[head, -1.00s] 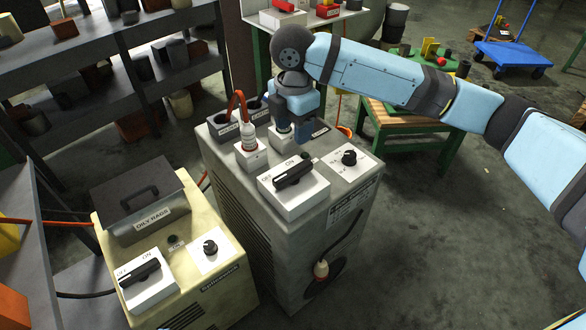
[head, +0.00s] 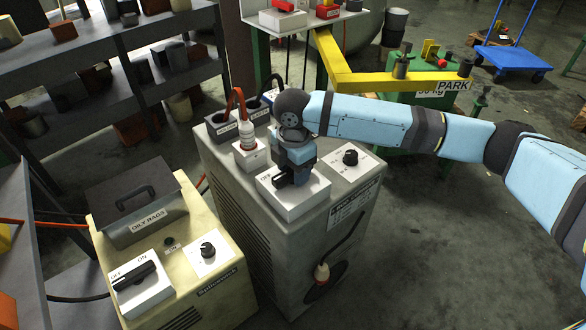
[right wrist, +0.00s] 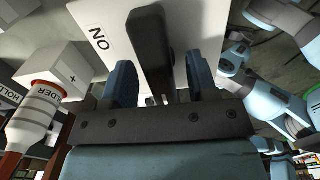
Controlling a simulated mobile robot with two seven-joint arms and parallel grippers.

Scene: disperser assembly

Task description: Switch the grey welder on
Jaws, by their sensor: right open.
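The grey welder (head: 268,235) stands in the middle of the head view. On its top is a white switch box (head: 302,204) with a black rotary handle (head: 278,182); OFF shows at its left and the gripper covers much of the rest. My right gripper (head: 296,180) is over this box, pointing down. In the right wrist view, my right gripper (right wrist: 161,88) is open, with the black handle (right wrist: 150,40) between its fingers and a gap visible on each side. The word NO or ON, turned over, shows beside the handle. My left gripper is out of view.
A plug with an orange cable (head: 249,138) stands on the welder close left of the gripper. A small black knob (head: 350,157) is to the right. A beige machine (head: 215,285) with its own OFF/ON switch and an oily-rags box (head: 145,210) stands at left. A yellow beam (head: 370,78) is behind.

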